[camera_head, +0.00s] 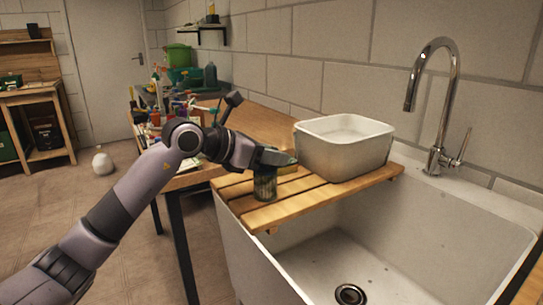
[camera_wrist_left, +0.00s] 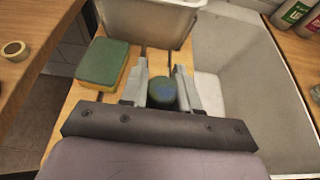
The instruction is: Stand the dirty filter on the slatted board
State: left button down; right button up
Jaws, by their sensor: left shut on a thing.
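The dirty filter (camera_head: 264,186) is a short, dark grey-green cylinder. It is upright between the fingers of my left gripper (camera_head: 274,160), over the left part of the slatted board (camera_head: 300,206). Its lower end appears at or just above the slats; I cannot tell if it touches. In the left wrist view the filter's round dark top (camera_wrist_left: 162,93) shows between the two grey fingers (camera_wrist_left: 161,88), which are shut on it. The board's wooden slats (camera_wrist_left: 88,92) show there too. My right gripper is in neither view.
A white basin (camera_head: 345,160) stands on the board behind the filter. A green and yellow sponge (camera_wrist_left: 104,66) lies on the board beside the gripper. The board spans the white sink (camera_head: 420,235), with a tall tap (camera_head: 445,110) at right. A tape roll (camera_wrist_left: 14,49) lies on the table at left.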

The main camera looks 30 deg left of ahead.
pick_arm(q)
jog(key=shift+r, duration=0.1)
jog(key=shift+f, duration=0.2)
jog(key=c, duration=0.8)
grip_release()
jog(key=shift+r, duration=0.1)
jog(key=shift+s+a+r, duration=0.1)
jog(key=shift+r, duration=0.05)
jog(key=b+v, duration=0.1)
jog(key=v, duration=1)
jog(key=shift+s+a+r, duration=0.1)
jog(key=shift+s+a, duration=0.1)
jog(key=shift+s, duration=0.1)
